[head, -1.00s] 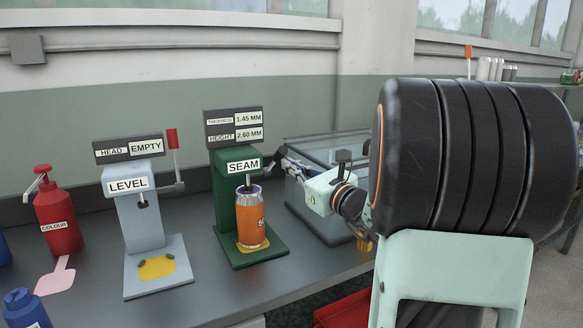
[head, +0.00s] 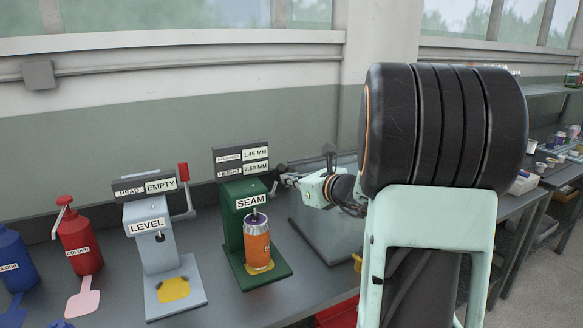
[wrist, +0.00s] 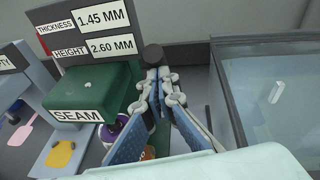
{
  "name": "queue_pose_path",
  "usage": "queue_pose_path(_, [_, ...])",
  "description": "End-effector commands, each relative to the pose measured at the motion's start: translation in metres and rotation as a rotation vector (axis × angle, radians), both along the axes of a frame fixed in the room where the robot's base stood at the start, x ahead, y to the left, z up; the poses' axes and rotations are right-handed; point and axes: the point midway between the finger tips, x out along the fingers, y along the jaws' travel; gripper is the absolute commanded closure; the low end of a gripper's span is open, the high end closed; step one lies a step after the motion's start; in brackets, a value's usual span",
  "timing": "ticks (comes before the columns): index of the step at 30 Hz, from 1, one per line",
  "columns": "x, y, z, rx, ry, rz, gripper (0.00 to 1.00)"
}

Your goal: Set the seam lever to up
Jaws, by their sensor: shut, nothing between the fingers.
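The green seam machine (head: 233,215) stands on the bench with a SEAM sign and a display on top. Its seam lever is on the right side, by my fingertips. The lever's dark round knob (wrist: 153,54) shows in the wrist view, just beyond the fingertips and level with the bottom of the display. In the head view the knob (head: 281,168) is small, and the lever's exact angle is hard to tell. My gripper (wrist: 159,76) is shut and empty, its tips close to or touching the knob; contact is unclear. It also shows in the head view (head: 285,179).
An orange can (head: 257,244) stands in the seam machine. The grey level machine (head: 160,245) with a red-handled lever is to the left, beside red and blue pump bottles. A glass-topped box (wrist: 275,95) stands close on the right.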

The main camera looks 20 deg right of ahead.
Motion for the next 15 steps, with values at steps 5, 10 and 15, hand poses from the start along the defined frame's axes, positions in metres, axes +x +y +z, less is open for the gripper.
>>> queue_pose_path(5, [0.01,0.001,0.02,-0.002,0.08,0.002,1.0])
queue_pose_path(10, [0.019,0.002,0.026,-0.005,0.156,0.002,1.0])
queue_pose_path(15, [0.028,0.001,0.032,-0.009,0.231,0.001,1.0])
